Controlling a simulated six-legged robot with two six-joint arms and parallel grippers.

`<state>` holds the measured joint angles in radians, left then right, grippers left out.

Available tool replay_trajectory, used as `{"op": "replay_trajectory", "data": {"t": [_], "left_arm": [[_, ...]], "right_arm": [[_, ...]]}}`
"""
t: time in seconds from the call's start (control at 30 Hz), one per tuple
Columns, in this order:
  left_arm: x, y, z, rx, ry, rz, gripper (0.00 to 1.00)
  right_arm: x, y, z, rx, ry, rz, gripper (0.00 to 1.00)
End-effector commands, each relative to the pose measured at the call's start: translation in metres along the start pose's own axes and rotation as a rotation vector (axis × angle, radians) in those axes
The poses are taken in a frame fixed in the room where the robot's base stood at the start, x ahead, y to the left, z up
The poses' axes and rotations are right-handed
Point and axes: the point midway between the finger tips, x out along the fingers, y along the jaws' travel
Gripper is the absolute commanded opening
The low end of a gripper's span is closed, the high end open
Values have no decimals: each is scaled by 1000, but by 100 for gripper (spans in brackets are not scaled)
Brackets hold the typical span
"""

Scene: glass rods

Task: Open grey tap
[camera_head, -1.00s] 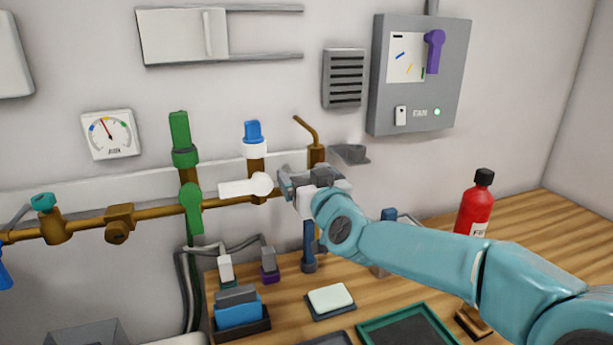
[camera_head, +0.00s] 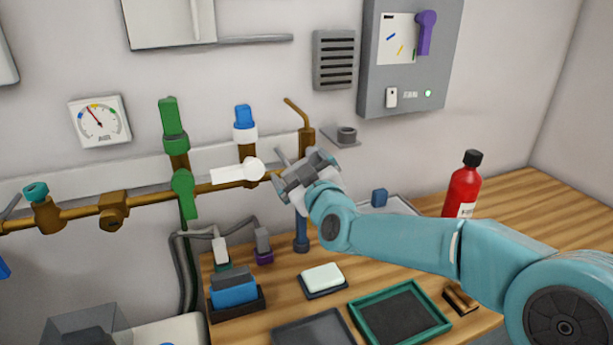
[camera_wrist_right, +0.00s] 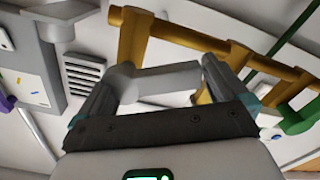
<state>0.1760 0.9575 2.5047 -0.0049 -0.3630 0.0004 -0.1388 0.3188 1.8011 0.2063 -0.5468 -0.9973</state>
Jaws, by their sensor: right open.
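The light-grey lever of the grey tap (camera_wrist_right: 165,82) shows in the right wrist view, lying crosswise between the fingers, in front of the brass pipe (camera_wrist_right: 135,38). In the head view my right gripper hides most or all of this tap. My right gripper (camera_head: 298,168) is at the right end of the brass pipe, just right of the white tap handle (camera_head: 230,173). Its two fingers stand apart in the wrist view (camera_wrist_right: 168,70), one on each side of the lever. I cannot tell whether they touch it. My left gripper is out of view.
A green tap handle (camera_head: 185,195) and a blue-capped valve (camera_head: 245,122) are on the pipework to the left. A bent brass spout (camera_head: 303,120) stands behind my gripper. A red bottle (camera_head: 463,185) and a green tray (camera_head: 400,316) are on the wooden bench.

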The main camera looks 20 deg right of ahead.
Motion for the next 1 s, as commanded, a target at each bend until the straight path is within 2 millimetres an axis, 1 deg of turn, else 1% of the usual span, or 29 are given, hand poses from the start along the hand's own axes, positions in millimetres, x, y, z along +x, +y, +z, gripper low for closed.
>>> {"op": "replay_trajectory", "data": {"t": [0.07,0.17,0.4,0.5,0.6,0.7,0.8,1.0], "left_arm": [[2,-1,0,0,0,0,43],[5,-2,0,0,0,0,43],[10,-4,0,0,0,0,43],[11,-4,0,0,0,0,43],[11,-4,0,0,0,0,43],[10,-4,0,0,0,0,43],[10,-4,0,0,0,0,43],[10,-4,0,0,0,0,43]], "right_arm": [[-9,0,0,0,1,0,100],[-28,0,1,0,2,1,100],[-93,0,0,0,3,1,100],[-117,0,-1,-1,3,1,100],[-137,0,0,0,3,1,100],[-150,0,-1,-1,2,1,100],[-158,0,0,0,1,1,100],[-161,0,0,-1,0,0,100]]}}
